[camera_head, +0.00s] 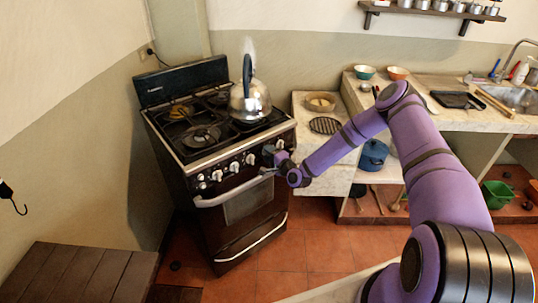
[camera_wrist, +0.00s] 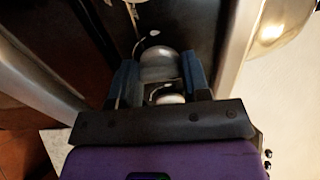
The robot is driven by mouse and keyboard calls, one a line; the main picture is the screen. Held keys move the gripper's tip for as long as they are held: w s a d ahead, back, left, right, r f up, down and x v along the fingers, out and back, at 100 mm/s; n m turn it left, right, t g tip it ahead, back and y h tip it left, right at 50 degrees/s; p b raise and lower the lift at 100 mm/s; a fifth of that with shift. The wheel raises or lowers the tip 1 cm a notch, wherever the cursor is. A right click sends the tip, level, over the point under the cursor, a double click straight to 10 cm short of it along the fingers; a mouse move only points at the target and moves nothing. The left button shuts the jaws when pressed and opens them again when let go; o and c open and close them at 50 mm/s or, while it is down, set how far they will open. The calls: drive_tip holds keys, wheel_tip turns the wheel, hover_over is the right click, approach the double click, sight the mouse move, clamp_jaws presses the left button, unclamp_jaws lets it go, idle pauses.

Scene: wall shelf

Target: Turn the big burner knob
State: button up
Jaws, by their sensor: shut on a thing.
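The dark stove (camera_head: 180,165) stands in the middle left of the head view, with a row of white knobs (camera_head: 234,167) along its front panel. My gripper (camera_head: 272,157) is at the right end of this row, over the front panel. In the wrist view my gripper (camera_wrist: 160,72) has its two dark blue fingers on either side of a rounded, pale knob (camera_wrist: 159,62), and it is shut on it. In the head view the gripper hides most of this knob. I cannot read any marking on it or tell its turn angle.
The oven door handle (camera_head: 232,191) juts out just below the knobs. A counter (camera_head: 300,112) stands to the right of the stove, and a wooden table (camera_head: 75,272) is at the lower left.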

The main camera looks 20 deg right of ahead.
drive_tip(key=o, duration=0.9)
drive_tip(key=v, duration=1.1)
drive_tip(key=shift+w, duration=0.1)
